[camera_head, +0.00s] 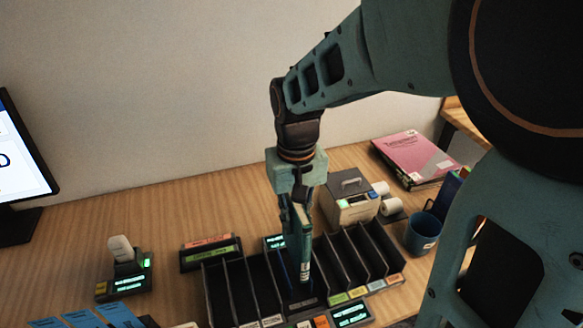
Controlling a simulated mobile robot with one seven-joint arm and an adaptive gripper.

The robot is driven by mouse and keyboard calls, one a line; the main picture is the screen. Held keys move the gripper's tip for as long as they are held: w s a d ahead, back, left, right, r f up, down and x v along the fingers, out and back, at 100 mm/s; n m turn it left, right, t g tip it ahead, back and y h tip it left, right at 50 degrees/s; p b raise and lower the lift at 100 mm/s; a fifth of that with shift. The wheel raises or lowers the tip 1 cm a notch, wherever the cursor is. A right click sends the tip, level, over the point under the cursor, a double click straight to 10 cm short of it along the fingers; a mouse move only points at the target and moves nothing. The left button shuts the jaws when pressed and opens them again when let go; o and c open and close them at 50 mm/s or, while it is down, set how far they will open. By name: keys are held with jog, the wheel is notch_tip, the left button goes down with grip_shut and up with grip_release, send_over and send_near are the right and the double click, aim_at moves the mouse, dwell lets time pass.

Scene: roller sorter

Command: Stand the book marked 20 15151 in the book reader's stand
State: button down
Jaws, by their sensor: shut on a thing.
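My gripper (294,206) points down over the middle of the desk and is shut on a narrow teal book (304,246). The book hangs upright, spine toward the camera, with a white label low on the spine. The label is too small to read, so I cannot tell whether it says 20 15151. Its lower end is at a dark slot (302,301) in the middle of a row of black dividers, which may be the book reader's stand. I cannot tell whether the book touches the bottom there.
Black divider slots stand left (233,290) and right (377,252) of the book. A small lit display (351,314) is in front. A scanner on a base (124,270), a printer (349,201), a blue cup (423,233) and pink-topped books (412,158) stand around. Blue cards (115,313) lie front left.

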jog(key=shift+f+b, duration=3.2)
jog(key=shift+f, duration=1.25)
jog(key=shift+f+b, duration=0.35)
jog(key=shift+f, duration=0.2)
jog(key=c, duration=1.8)
grip_release()
notch_tip(320, 180, up, 12)
jog(key=shift+r, duration=0.1)
